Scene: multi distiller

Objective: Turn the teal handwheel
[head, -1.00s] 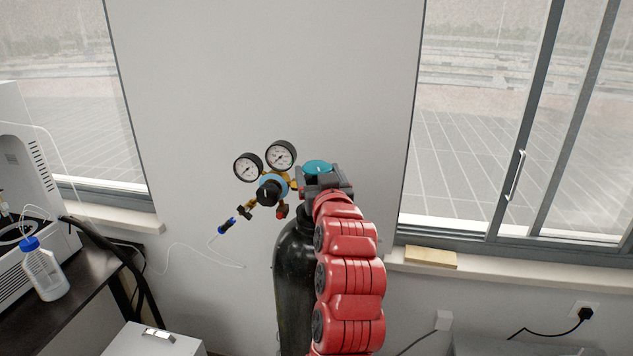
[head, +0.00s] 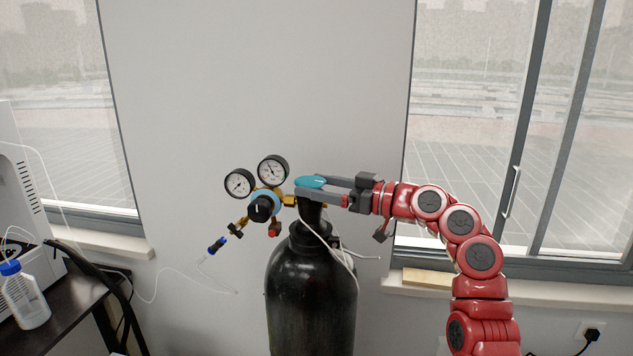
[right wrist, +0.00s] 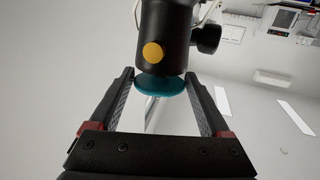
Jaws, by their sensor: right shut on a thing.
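The teal handwheel (head: 311,182) sits on top of the valve of a black gas cylinder (head: 311,290). My right gripper (head: 308,189) comes in from the right, with its fingers lying level along the handwheel. In the right wrist view, the handwheel (right wrist: 161,86) is between the two fingers, below the black valve body (right wrist: 165,35) in the picture. The gripper is shut on the handwheel, which is partly covered by the near finger in the head view. My left gripper is not in view.
A regulator (head: 264,205) with two round gauges (head: 256,176) is just left of the handwheel. A thin hose (head: 190,275) hangs at its left. A bench with a bottle (head: 25,297) is at far left. A window (head: 520,140) and sill are on the right.

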